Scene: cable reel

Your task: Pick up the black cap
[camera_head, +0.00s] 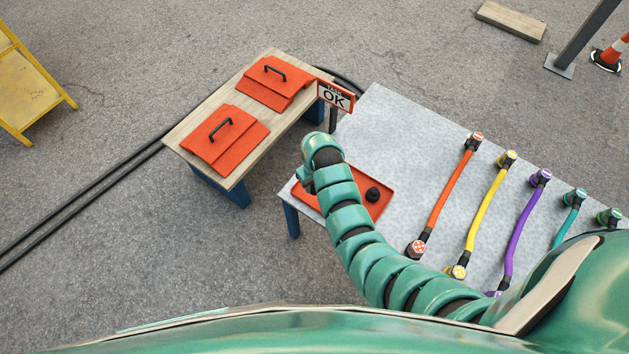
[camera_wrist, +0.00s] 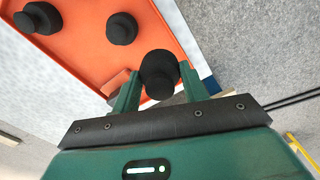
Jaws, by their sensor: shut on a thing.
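My gripper (camera_wrist: 158,88) is shut on a black cap (camera_wrist: 159,69), which sits between its two green fingers in the wrist view. Behind it is an orange tray (camera_wrist: 82,56), which also shows in the head view (camera_head: 377,208). Two more black caps lie in the tray in the wrist view, one at the far left (camera_wrist: 38,18) and one nearer the middle (camera_wrist: 122,28). One black cap in the tray (camera_head: 373,194) shows in the head view. My arm hides the gripper and the held cap there. I cannot tell whether the held cap touches the tray.
The tray lies on a grey table (camera_head: 400,130). Orange (camera_head: 445,195), yellow (camera_head: 487,210) and purple (camera_head: 525,226) cables lie to its right. A wooden table (camera_head: 192,118) with two orange lids is on the left.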

